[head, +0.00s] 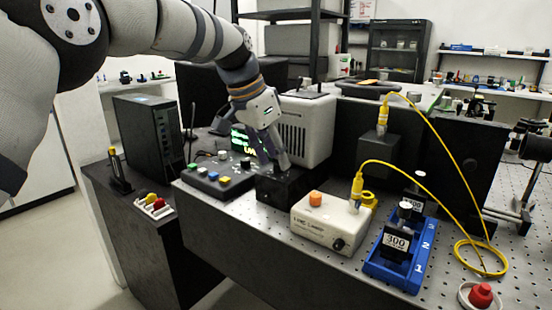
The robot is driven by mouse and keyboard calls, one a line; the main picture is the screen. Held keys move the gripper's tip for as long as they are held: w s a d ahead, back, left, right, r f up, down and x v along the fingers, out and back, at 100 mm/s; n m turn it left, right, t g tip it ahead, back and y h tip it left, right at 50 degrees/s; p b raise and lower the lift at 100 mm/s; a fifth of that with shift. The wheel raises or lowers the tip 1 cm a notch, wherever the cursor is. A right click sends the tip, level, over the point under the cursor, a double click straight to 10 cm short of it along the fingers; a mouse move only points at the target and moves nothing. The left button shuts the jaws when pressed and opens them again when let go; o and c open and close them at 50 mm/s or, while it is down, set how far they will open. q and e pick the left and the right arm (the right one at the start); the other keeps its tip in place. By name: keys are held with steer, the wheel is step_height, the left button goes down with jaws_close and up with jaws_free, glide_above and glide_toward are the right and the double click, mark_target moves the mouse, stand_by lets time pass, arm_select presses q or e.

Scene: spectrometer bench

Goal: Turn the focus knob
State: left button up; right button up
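My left arm reaches in from the upper left, and its gripper (273,162) points down at a low black box (290,186) in the middle of the bench. The dark fingertips are at or just above the box's top; I cannot tell whether they touch it, or whether the fingers are open or shut. No knob marked as focus can be read; one at the fingertips would be hidden by them. A white laser box (325,226) to the right has an orange button (315,198) on top and a small black knob (338,244) on its front. My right gripper is not in view.
A panel with coloured buttons (220,180) is left of the gripper, and a pale vented housing (307,125) stands behind it. A blue rack (393,273) with labelled holders and a looping yellow cable (461,167) are to the right. A red button (481,295) sits at the lower right.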

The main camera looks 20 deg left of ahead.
arm_select(q)
steer(key=shift+w+d+f, duration=0.15)
steer(key=shift+w+f, duration=0.1)
steer(key=shift+f, duration=0.4)
steer(key=shift+c, duration=0.6)
jaws_close()
steer(key=shift+r, duration=0.1)
